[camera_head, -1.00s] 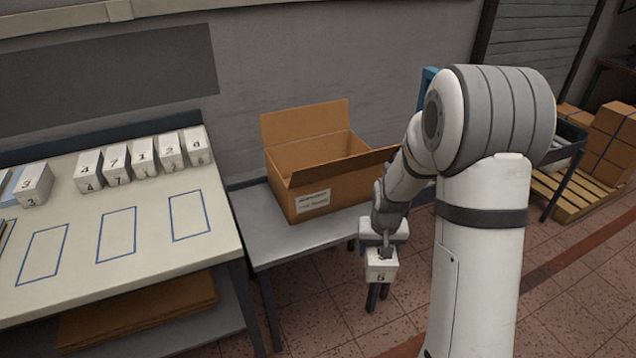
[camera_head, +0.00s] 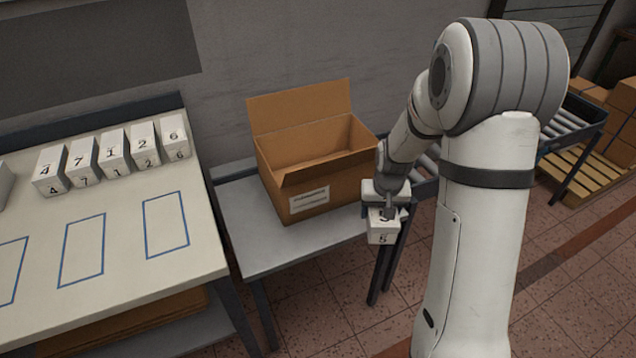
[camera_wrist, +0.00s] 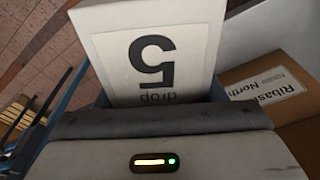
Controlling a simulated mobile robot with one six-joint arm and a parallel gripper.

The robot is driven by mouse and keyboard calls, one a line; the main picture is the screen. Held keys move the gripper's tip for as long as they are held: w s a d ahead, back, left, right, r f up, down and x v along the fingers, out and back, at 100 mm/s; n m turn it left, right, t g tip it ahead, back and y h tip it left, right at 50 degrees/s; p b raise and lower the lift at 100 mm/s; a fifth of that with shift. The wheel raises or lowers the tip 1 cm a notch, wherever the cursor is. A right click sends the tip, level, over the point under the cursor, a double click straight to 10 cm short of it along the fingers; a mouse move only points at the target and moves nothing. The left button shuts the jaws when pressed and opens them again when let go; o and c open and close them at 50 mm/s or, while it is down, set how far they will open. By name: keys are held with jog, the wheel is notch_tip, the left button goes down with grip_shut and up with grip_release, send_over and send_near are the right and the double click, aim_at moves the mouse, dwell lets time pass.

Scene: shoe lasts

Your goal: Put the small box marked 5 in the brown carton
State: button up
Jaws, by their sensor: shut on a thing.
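The small white box marked 5 (camera_head: 382,232) is held in my gripper (camera_head: 386,211), in front of the right end of the carton's table. In the wrist view the box (camera_wrist: 200,50) fills the top middle, its large 5 upside down. My gripper is shut on it; the fingertips are partly hidden. The brown carton (camera_head: 335,187) stands open on the grey table, its flaps up or spread, a white label on its front. Its floor is mostly hidden by the front wall. In the wrist view the carton (camera_wrist: 298,125) shows at the right, beside the held box.
The grey table (camera_head: 240,222) has bare room left of the carton. A roller conveyor (camera_head: 570,120) and a pallet with cartons (camera_head: 565,170) are at the right.

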notch_tip(320, 180, down, 7)
jog(key=w+b, duration=0.1)
jog(key=b, duration=0.9)
notch_tip(320, 180, up, 22)
jog(key=r+p, duration=0.1)
jog(key=p, duration=2.2)
jog(key=s+a+r+n, duration=0.1)
jog(key=s+a+n, duration=0.1)
jog(key=a, duration=0.9)
jog(key=s+a+r+n, duration=0.2)
jog(key=s+a+n, duration=0.1)
jog(key=a, duration=0.9)
jog(key=shift+s+a+y, duration=0.25)
jog(key=shift+s+y, duration=0.15)
jog(key=shift+s, duration=0.4)
